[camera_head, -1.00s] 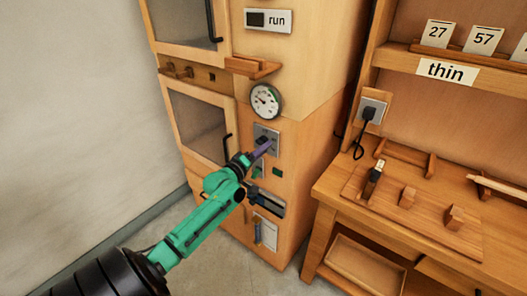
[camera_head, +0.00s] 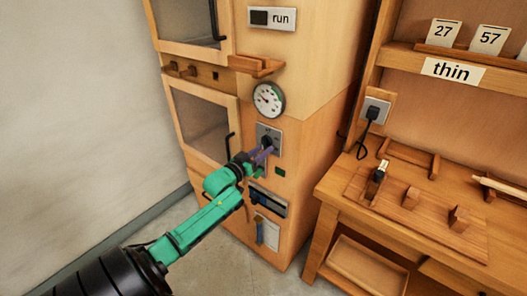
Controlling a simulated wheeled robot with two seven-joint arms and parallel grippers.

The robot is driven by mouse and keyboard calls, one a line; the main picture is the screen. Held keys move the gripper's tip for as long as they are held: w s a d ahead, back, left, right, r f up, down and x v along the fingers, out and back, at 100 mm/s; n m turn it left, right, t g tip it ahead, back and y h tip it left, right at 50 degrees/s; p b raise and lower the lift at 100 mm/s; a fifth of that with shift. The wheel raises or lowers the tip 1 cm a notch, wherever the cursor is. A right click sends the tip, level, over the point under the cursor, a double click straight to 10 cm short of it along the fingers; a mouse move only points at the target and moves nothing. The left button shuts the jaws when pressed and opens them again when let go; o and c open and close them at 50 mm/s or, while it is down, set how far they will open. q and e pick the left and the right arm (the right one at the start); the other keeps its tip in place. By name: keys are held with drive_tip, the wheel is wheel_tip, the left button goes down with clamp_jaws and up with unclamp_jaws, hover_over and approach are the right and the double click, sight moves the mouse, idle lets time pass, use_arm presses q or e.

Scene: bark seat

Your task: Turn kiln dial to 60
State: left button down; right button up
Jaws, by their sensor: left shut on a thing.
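The kiln (camera_head: 318,72) is a tall wooden cabinet with dark-windowed doors on its left side. The kiln dial (camera_head: 267,142) sits on a grey plate below the round white gauge (camera_head: 268,98). My left gripper (camera_head: 262,153) reaches up from the lower left and is shut on the dial. The fingers cover part of the dial, and its setting is too small to read. The gauge has a dark needle; its numbers cannot be read. My right gripper is not in view.
A "run" sign (camera_head: 271,18) is above a small wooden shelf (camera_head: 256,66). A wooden bench (camera_head: 335,187) stands close on the right. Bare floor shows at lower left.

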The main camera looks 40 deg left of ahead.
use_arm(q)
drive_tip(key=shift+w+a+r+m, duration=0.1)
drive_tip(key=shift+a+r+m, duration=0.15)
drive_tip(key=shift+m, duration=0.3)
drive_tip(key=shift+w+a+r+m, duration=0.1)
drive_tip(key=shift+r+m, duration=0.15)
drive_tip(key=shift+m, duration=0.3)
drive_tip(key=shift+r, duration=0.1)
drive_tip(key=shift+c, duration=2.2)
unclamp_jaws()
drive_tip(key=shift+s, duration=0.1)
drive_tip(key=shift+s+d, duration=0.1)
drive_tip(key=shift+f, duration=0.35)
drive_tip(key=s, duration=1.4)
drive_tip(key=shift+s+d+r, duration=0.15)
drive_tip(key=shift+s, duration=0.15)
